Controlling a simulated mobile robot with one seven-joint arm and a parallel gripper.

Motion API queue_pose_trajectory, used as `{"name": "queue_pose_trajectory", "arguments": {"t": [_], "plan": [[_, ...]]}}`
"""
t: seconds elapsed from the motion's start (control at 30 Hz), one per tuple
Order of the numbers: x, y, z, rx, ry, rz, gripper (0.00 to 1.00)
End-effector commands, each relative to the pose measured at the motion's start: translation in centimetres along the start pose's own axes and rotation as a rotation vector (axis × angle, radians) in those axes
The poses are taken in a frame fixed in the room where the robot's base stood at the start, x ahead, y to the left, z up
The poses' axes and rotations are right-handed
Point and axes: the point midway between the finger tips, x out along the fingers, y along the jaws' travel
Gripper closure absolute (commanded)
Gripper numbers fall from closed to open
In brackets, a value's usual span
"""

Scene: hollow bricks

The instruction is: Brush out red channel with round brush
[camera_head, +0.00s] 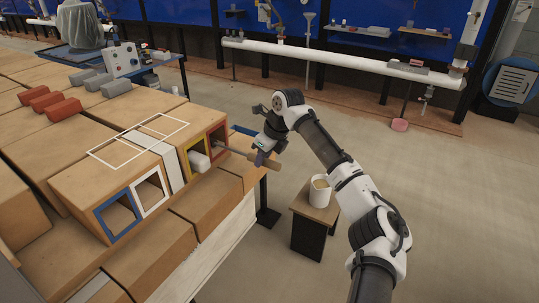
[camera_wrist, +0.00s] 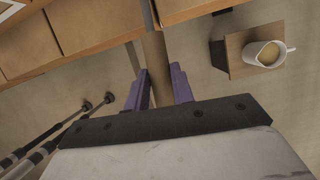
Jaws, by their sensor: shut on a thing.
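My gripper (camera_head: 262,151) is shut on the wooden handle of the round brush (camera_head: 264,161), just right of the brick block. In the wrist view the handle (camera_wrist: 155,55) runs between the purple fingers of my gripper (camera_wrist: 158,88). The brush's thin grey rod points left to the red-framed channel (camera_head: 220,131) and appears to enter its opening. The brush head is not visible. To the left, a yellow-framed channel (camera_head: 185,158) has a pale cylinder (camera_head: 199,162) sticking out. White-framed (camera_head: 138,200) and blue-framed (camera_head: 100,223) channels follow.
A small stand (camera_head: 313,203) with a white mug (camera_head: 320,191) is right of the bench, below my arm. Open floor lies right of the bench.

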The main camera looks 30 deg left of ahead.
Motion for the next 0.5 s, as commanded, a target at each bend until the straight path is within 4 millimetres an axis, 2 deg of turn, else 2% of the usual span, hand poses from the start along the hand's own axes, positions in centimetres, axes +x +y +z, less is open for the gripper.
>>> {"name": "queue_pose_trajectory", "arguments": {"t": [0.23, 0.5], "plan": [[0.3, 0.1, 1.8, 0.001, -0.001, 0.002, 0.94], [0.9, 0.1, 2.4, 0.001, 0.000, 0.000, 0.94]]}}
